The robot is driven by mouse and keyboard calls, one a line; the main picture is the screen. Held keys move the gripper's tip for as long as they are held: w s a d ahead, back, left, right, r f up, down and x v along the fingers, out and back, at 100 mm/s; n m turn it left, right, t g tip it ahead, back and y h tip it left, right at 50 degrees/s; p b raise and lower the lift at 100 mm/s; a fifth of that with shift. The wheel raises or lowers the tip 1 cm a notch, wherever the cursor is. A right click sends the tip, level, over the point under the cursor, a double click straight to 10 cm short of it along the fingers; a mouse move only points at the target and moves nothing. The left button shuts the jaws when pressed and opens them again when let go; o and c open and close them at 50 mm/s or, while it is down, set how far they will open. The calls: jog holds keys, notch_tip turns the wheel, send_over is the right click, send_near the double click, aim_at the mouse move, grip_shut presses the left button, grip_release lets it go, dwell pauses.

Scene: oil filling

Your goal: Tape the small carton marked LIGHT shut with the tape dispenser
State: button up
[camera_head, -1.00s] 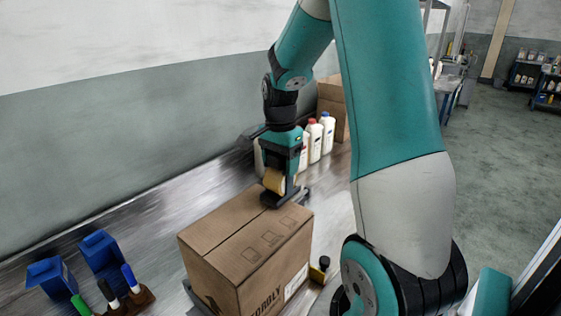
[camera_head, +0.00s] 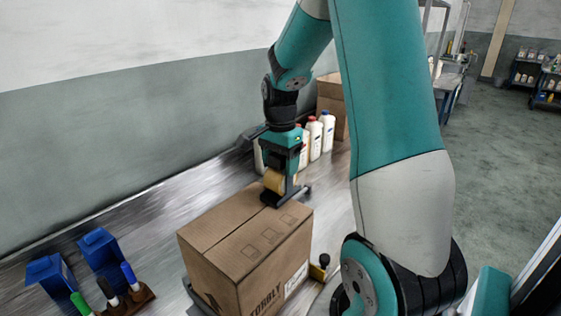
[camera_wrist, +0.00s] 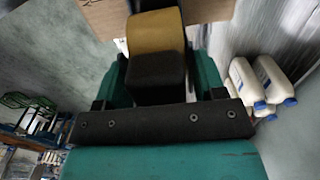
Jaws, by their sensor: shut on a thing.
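A brown carton (camera_head: 225,232) stands on the metal bench in the head view, its top flaps closed with a seam along the middle. The letters that show on its front read like "FORBLY"; I see no LIGHT mark. My gripper (camera_head: 279,178) is shut on the tape dispenser (camera_head: 273,199), which has a roll of tan tape. The dispenser's dark base is at the carton's far top edge, over the seam end; I cannot tell whether it touches. In the wrist view the tape roll (camera_wrist: 155,32) shows in front of the gripper, and a strip of carton (camera_wrist: 105,15) is beyond it.
White bottles (camera_head: 328,131) and another open carton (camera_head: 333,100) stand behind my gripper. Blue bins (camera_head: 101,250) and a brown holder with markers (camera_head: 133,297) are at the left front. A small dark-knobbed yellow fixture (camera_head: 320,268) is right of the carton.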

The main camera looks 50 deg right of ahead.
jog(key=shift+a, duration=1.4)
jog(key=shift+s+a+f, duration=0.1)
jog(key=shift+a, duration=0.6)
jog(key=shift+s+a+f, duration=0.1)
jog(key=shift+a, duration=0.55)
jog(key=shift+c, duration=0.3)
jog(key=shift+s+a+p, duration=0.15)
jog(key=shift+a+p, duration=0.25)
jog(key=shift+a, duration=4.25)
jog(key=shift+s+a+p, duration=0.15)
jog(key=shift+a+p, duration=0.2)
jog(key=shift+a, duration=4.3)
jog(key=shift+r, duration=0.1)
